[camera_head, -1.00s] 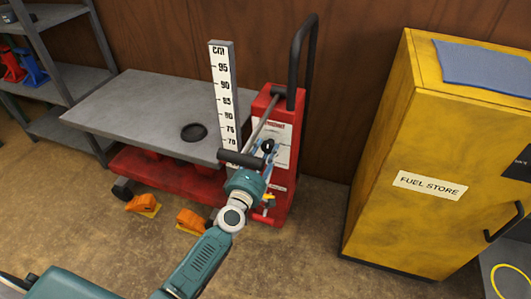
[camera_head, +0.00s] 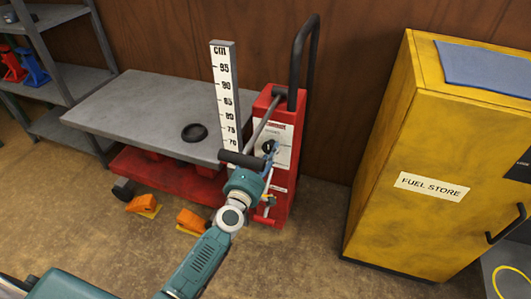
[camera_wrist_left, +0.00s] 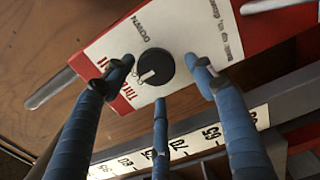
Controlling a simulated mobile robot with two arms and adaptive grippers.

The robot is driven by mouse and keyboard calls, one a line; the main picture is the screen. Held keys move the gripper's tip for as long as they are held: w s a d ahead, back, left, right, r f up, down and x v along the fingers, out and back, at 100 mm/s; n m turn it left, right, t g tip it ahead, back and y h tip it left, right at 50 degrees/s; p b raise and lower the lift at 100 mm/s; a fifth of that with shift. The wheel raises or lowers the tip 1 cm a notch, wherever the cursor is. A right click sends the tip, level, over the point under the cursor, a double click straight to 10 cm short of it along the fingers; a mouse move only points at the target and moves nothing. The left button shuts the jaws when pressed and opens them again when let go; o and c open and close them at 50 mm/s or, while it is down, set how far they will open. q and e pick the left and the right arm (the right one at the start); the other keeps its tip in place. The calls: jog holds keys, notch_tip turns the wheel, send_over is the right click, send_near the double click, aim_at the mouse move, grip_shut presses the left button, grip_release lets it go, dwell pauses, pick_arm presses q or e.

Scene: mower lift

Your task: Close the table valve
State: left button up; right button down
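The table valve is a round black knob (camera_head: 269,147) on the white label of the red lift column (camera_head: 283,205). In the left wrist view the knob (camera_wrist_left: 155,66) shows a pale pointer mark and sits beside the word DOWN. My left gripper (camera_head: 270,157) is in front of the column at the knob. In the left wrist view its blue fingers (camera_wrist_left: 160,76) are spread apart around the knob, with a gap visible on either side. Whether any finger touches the knob I cannot tell. My right gripper is in neither view.
The grey lift table (camera_head: 130,105) carries a black dish (camera_head: 194,132). A cm scale (camera_head: 224,90) and a black-gripped lever (camera_head: 240,159) stand close to my left gripper. Orange chocks (camera_head: 143,204) lie on the floor. A yellow fuel cabinet (camera_head: 400,150) stands right.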

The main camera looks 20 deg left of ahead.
pick_arm(q)
jog(key=shift+s+d+f, duration=0.1)
jog(key=shift+d, duration=0.1)
jog(key=shift+s, duration=0.3)
jog(key=s, duration=1.1)
jog(key=shift+a, duration=0.25)
jog(key=shift+s, duration=0.1)
